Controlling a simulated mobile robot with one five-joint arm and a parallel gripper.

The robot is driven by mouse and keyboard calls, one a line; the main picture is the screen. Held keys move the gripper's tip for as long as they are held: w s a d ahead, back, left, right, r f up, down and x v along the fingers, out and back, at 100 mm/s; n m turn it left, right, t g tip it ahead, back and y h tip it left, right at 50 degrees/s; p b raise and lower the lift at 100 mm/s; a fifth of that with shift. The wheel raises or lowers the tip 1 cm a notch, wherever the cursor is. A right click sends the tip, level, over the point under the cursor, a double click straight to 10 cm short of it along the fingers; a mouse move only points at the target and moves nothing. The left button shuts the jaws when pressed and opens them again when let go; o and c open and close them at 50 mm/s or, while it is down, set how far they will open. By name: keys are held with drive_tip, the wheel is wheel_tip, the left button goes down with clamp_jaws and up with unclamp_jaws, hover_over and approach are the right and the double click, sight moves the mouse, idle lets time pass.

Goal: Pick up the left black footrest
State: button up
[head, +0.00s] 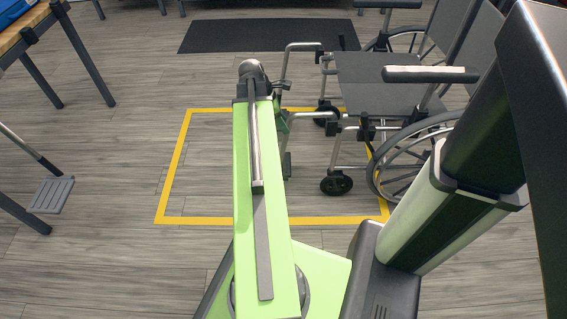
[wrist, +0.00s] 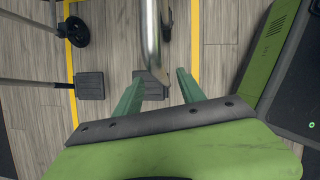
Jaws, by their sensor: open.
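In the wrist view my gripper (wrist: 160,88) is open, its two green fingers spread and pointing down at the floor. A shiny metal tube (wrist: 151,35) runs down between the fingers, with a dark footrest plate (wrist: 150,78) just beyond it, partly hidden by the tube and fingers. A second dark footrest plate (wrist: 89,86) on a thin bar lies to the left, apart from my gripper. In the head view a dark footrest plate (head: 287,165) shows just right of my arm at the wheelchair's front. My fingers are mostly hidden there.
The wheelchair (head: 375,80) stands at right, its front casters (head: 336,184) near my arm. A yellow floor outline (head: 172,170) surrounds the spot.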

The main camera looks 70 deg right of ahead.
drive_tip(key=b+x, duration=0.4)
drive_tip(key=x, duration=0.1)
drive_tip(key=shift+s+d+f+b, duration=0.1)
drive_tip(key=shift+d+f+b, duration=0.05)
drive_tip(key=shift+f+b, duration=0.15)
drive_tip(key=shift+r, duration=0.2)
clamp_jaws()
idle(1.0)
